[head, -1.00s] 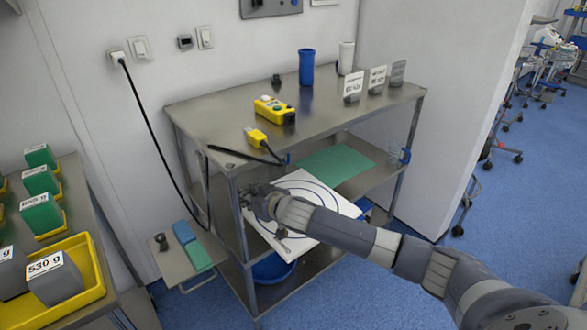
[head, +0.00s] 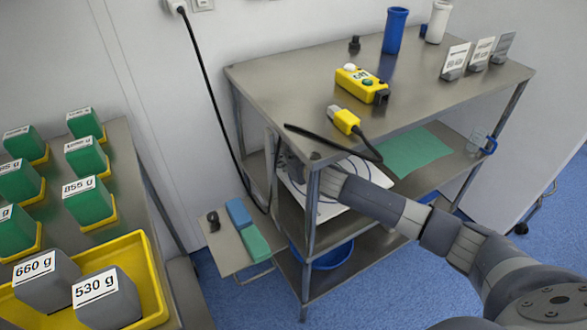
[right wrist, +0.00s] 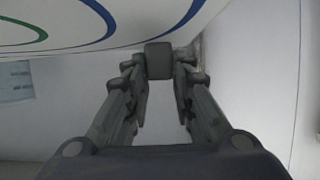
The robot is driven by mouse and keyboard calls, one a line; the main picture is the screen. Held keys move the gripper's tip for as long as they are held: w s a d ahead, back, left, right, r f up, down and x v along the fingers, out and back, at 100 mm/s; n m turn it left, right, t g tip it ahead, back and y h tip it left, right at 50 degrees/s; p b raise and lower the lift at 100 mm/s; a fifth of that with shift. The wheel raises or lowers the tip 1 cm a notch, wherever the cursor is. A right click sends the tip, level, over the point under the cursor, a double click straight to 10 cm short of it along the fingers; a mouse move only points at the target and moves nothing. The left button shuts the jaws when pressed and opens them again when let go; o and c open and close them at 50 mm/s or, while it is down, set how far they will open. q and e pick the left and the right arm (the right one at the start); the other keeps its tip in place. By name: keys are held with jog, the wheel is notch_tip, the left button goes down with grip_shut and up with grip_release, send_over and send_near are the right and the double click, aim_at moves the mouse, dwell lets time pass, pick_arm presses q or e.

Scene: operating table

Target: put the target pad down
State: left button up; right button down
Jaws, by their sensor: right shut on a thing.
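The target pad (head: 331,208) is a white board with blue rings, at the cart's middle shelf level in the head view. A cart post and my right arm cover parts of it. In the right wrist view the pad (right wrist: 75,22) fills the top, with green and blue ring lines. My right gripper (right wrist: 159,72) is shut on a small grey block (right wrist: 158,58) at the pad's edge. In the head view this gripper is mostly hidden behind the post. I cannot tell whether the pad touches the shelf. My left gripper is not in view.
The middle shelf has a green mat (head: 412,152) and a clear cup (head: 478,142). The cart top (head: 290,80) holds a yellow box (head: 361,84), a yellow plug (head: 344,121) with a black cable, and a blue cup (head: 395,30). A blue basin (head: 333,256) sits below.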

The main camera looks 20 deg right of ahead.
jog(key=shift+f, duration=0.65)
notch_tip(320, 180, down, 4)
jog(key=shift+w+r+b, duration=0.1)
jog(key=shift+r+b, duration=0.05)
jog(key=shift+b, duration=0.75)
jog(key=c, duration=1.4)
grip_release()
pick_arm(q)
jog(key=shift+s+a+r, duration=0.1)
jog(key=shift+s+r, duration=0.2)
pick_arm(e)
jog(key=shift+o, duration=0.2)
jog(key=p+v, duration=0.2)
jog(key=v, duration=0.4)
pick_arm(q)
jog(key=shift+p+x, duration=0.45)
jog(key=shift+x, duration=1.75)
pick_arm(e)
jog(key=shift+v, duration=3.05)
